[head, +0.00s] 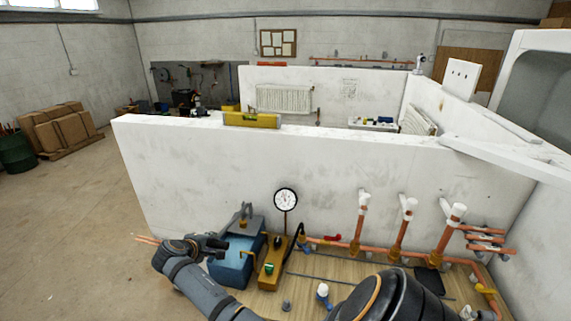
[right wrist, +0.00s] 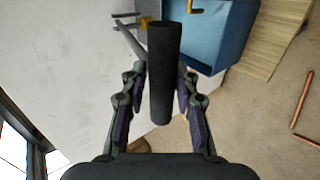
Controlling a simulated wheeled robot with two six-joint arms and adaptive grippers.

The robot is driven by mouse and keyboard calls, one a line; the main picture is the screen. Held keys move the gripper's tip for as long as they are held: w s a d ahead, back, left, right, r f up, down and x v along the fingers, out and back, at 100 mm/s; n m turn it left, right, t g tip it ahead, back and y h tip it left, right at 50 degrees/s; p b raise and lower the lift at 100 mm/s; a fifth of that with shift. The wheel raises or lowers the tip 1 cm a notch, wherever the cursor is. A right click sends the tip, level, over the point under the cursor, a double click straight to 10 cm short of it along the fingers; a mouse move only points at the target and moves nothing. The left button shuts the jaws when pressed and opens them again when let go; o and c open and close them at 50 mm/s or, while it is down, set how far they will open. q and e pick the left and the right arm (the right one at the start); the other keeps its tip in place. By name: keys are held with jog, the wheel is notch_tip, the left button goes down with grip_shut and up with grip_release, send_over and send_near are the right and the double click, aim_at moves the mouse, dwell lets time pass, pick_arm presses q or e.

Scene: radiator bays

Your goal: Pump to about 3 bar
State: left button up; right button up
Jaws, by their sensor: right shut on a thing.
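The test pump has a blue tank (head: 231,266) and an ochre body (head: 271,266) with a green knob. It stands on the wooden floor against the white wall. A round white gauge (head: 286,199) rises on a stem above it; its needle is too small to read. My right gripper (head: 217,243) is at the left of the tank. In the right wrist view its fingers are on both sides of a black cylindrical grip (right wrist: 164,75), the pump's handle end, and are shut on it. The blue tank also shows there (right wrist: 212,35). My left gripper is not in view.
A black hose (head: 294,240) runs from the pump to copper pipework (head: 375,249) along the wall. A red lever (head: 333,238) and several white-capped upright pipes stand to the right. A yellow level (head: 251,120) lies on the wall top.

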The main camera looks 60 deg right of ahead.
jog(key=r, duration=0.1)
jog(key=d+r+y, duration=0.1)
jog(key=r, duration=0.1)
jog(key=shift+w+g, duration=0.2)
jog(key=shift+g, duration=0.1)
dwell(0.3)
jog(key=shift+s+a+f+h+b, duration=0.1)
jog(key=shift+a+f+h+b, duration=0.1)
jog(key=shift+f+b, duration=0.35)
jog(key=shift+s+a+f+h+b, duration=0.15)
jog(key=shift+f+b, duration=0.2)
jog(key=shift+f, duration=0.3)
jog(key=shift+r+p, duration=0.2)
jog(key=shift+p, duration=0.6)
jog(key=shift+w+d+r, duration=0.15)
jog(key=shift+d+r, duration=0.05)
jog(key=shift+r, duration=0.35)
jog(key=shift+w+d+r, duration=0.1)
jog(key=shift+d+r, duration=0.1)
jog(key=shift+r, duration=0.3)
